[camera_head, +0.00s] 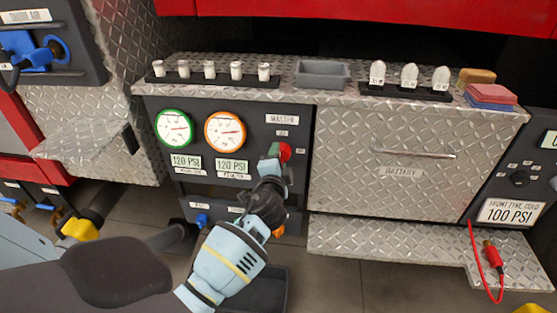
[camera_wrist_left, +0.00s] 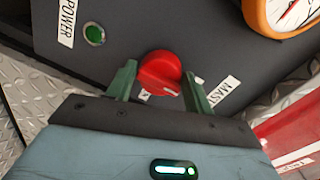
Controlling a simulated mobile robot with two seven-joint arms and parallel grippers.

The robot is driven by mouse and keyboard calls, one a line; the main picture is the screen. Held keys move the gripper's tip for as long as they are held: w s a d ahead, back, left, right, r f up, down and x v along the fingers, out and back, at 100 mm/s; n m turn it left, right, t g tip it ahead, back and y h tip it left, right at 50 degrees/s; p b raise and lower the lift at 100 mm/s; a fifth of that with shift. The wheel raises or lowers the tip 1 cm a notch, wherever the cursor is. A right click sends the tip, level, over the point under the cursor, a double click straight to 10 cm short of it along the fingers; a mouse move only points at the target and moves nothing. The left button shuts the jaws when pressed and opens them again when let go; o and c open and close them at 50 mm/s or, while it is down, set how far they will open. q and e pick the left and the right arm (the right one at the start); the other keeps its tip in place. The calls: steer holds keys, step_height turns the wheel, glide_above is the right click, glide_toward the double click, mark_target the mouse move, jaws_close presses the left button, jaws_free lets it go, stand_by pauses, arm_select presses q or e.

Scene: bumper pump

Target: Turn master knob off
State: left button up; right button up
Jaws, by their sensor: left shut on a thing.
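My left gripper (camera_head: 277,155) reaches up to the panel from below. Its two green fingers stand on either side of the knob and are shut on it. The fingers and hand hide part of the knob in the head view. My right gripper is not in view.
A green-rimmed gauge (camera_head: 174,128) and an orange-rimmed gauge (camera_head: 225,131) are left of the knob. A battery drawer with a bar handle (camera_head: 413,154) is to the right. A grey tray (camera_head: 322,74) and peg racks stand on the ledge above. A dark bin (camera_head: 270,290) is below.

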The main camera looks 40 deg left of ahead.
arm_select(q)
steer(key=shift+r, duration=0.3)
steer(key=o, duration=0.9)
steer(key=shift+c, duration=0.2)
steer(key=shift+f, duration=0.1)
steer(key=shift+s+d+f, duration=0.1)
steer(key=p+v, duration=0.1)
steer(key=v, duration=0.6)
steer(key=shift+s+d, duration=0.2)
